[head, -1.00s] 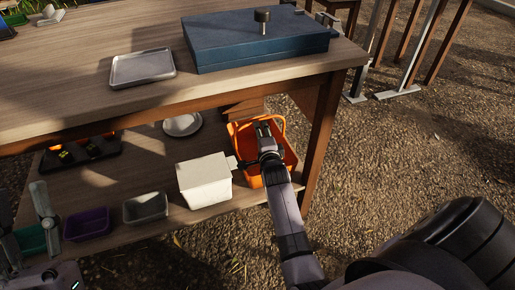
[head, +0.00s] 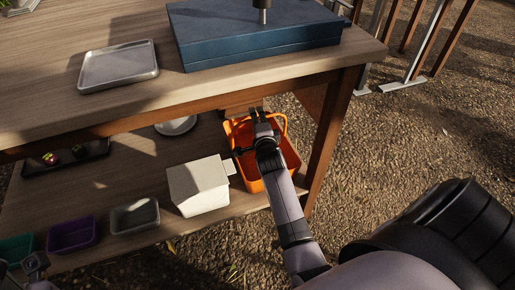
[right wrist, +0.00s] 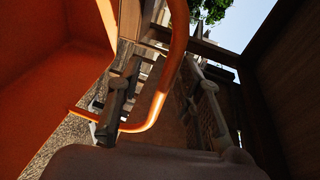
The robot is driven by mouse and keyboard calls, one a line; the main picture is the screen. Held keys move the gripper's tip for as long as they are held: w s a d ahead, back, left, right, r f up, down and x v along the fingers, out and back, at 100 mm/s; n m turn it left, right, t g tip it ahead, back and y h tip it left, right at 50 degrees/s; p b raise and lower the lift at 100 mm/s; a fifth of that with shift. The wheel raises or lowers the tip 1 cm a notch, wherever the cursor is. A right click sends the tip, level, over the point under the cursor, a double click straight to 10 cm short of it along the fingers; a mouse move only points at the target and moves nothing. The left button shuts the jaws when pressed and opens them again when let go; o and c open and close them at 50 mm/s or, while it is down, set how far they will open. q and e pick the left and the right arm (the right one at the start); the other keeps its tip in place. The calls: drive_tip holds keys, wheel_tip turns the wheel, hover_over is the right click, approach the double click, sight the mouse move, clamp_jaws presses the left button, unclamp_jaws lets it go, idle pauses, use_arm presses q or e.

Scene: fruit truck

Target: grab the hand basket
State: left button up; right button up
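The orange hand basket (head: 291,154) stands on the lower shelf, near the table's right leg. Its raised handle (head: 284,122) also shows in the right wrist view (right wrist: 173,75). My right gripper (head: 259,114) is over the basket, and my wrist hides part of it. In the right wrist view my right gripper (right wrist: 163,105) has its two fingers wide apart. The handle's curve passes across the space between them, nearer the left finger. The basket's wall (right wrist: 45,60) fills the left side. My left gripper (head: 36,264) is only partly visible at the bottom left, its fingers unclear.
A white box (head: 198,187) stands just left of the basket. A grey bin (head: 135,216), a purple bin (head: 73,234) and a plate (head: 176,126) share the lower shelf. The tabletop (head: 95,113) overhangs, holding a metal tray (head: 118,66) and a blue case (head: 258,40).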

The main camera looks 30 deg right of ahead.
drive_tip(key=shift+s+a+r, duration=0.1)
drive_tip(key=shift+r, duration=0.1)
drive_tip(key=shift+c, duration=0.3)
clamp_jaws()
idle(0.6)
